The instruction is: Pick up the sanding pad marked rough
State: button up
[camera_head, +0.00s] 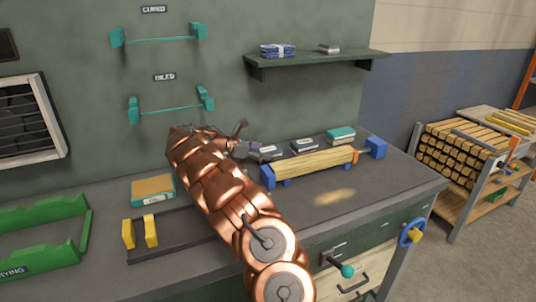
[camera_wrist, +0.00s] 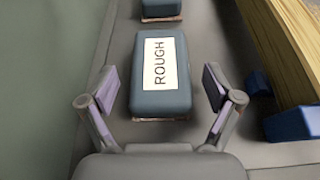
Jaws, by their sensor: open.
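The sanding pad marked rough (camera_wrist: 160,75) is a grey-blue block with a white label reading ROUGH, lying on the bench in the wrist view. My gripper (camera_wrist: 162,88) is open, with one finger on each side of the pad's near end and a gap to it on both sides. In the head view my gripper (camera_head: 243,148) is at the back of the bench, beside the leftmost of a row of pads. That rough pad (camera_head: 268,152) is partly hidden by the gripper there.
A second grey-blue pad (camera_head: 304,146) and a teal-topped pad (camera_head: 341,135) lie farther right. A wood blank (camera_head: 312,163) in a blue clamp runs close in front of the row. The wall stands close behind. An orange-topped pad (camera_head: 153,188) lies left of my arm.

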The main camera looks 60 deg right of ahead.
jog(key=c, duration=1.3)
